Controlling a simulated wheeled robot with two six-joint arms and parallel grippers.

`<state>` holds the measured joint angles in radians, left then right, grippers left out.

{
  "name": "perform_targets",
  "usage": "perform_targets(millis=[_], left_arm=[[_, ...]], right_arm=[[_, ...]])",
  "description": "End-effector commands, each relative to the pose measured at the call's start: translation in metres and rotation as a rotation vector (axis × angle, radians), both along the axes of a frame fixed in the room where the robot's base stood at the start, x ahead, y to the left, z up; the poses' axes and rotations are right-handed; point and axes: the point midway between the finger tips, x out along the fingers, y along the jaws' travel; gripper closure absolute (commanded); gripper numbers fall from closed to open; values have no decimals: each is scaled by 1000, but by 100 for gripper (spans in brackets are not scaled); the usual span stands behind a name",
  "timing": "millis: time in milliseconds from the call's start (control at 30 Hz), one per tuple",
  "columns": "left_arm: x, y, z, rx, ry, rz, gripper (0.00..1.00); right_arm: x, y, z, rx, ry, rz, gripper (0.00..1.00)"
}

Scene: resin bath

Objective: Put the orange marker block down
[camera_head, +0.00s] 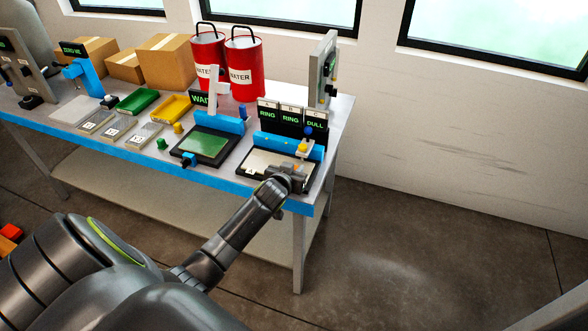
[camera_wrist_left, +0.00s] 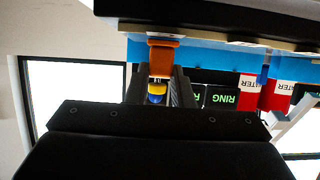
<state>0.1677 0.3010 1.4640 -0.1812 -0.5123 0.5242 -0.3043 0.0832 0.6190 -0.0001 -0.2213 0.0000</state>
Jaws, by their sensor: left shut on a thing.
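The orange marker block (camera_wrist_left: 163,42) is between the fingertips of my left gripper (camera_wrist_left: 162,75) in the left wrist view, and the gripper is shut on it. In the head view my left gripper (camera_head: 290,170) reaches over the black-framed pale plate (camera_head: 252,163) at the right end of the bench. The arm hides part of this plate. I cannot tell whether the block touches the plate. My right gripper is not in view.
Black signs reading RING, RING and DULL (camera_head: 291,120) stand behind the plate, near a yellow-and-blue knob (camera_head: 303,148). A green-screened pad (camera_head: 207,145) lies to the left. Two red water buckets (camera_head: 243,70) stand at the back. Orange-red pieces (camera_head: 10,232) show at far left.

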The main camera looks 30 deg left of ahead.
Motion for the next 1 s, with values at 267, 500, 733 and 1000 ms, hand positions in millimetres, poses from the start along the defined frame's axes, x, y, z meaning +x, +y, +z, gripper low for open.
perform_targets(millis=[267,500,733,1000], left_arm=[[0,0,-3,0,1,0,69],[0,0,-3,0,0,0,57],[0,0,3,0,0,0,57],[-28,-7,12,-2,-1,0,57]], right_arm=[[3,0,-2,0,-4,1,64],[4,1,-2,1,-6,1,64],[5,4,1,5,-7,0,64],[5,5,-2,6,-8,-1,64]])
